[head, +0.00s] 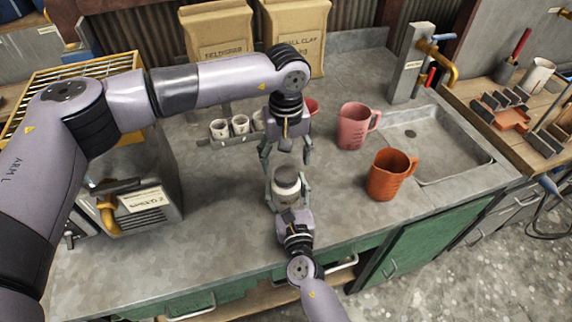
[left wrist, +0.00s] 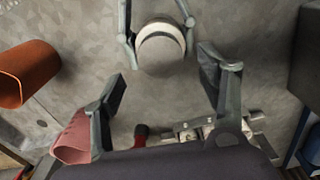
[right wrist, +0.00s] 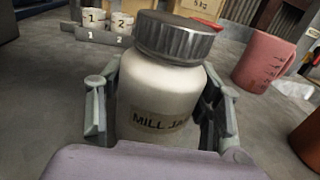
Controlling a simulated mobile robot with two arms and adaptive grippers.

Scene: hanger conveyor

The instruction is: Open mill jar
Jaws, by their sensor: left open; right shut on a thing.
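The mill jar (head: 286,190) is a white jar with a grey ribbed lid (right wrist: 178,37) and a "MILL JAR" label. It stands upright on the grey counter, with the lid on. My right gripper (head: 287,200) is shut on the jar body from the front, one finger on each side, as the right wrist view (right wrist: 165,110) shows. My left gripper (head: 286,150) is open and empty, pointing down above and slightly behind the jar. In the left wrist view the lid (left wrist: 161,52) lies ahead of the open left fingers (left wrist: 165,92), not between them.
A pink jug (head: 352,128) and an orange jug (head: 389,175) stand to the right, before the sink (head: 440,150). A rack of small numbered cups (head: 228,136) and paper bags (head: 218,45) stand behind. A grey machine (head: 140,195) is at left. The front-left counter is clear.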

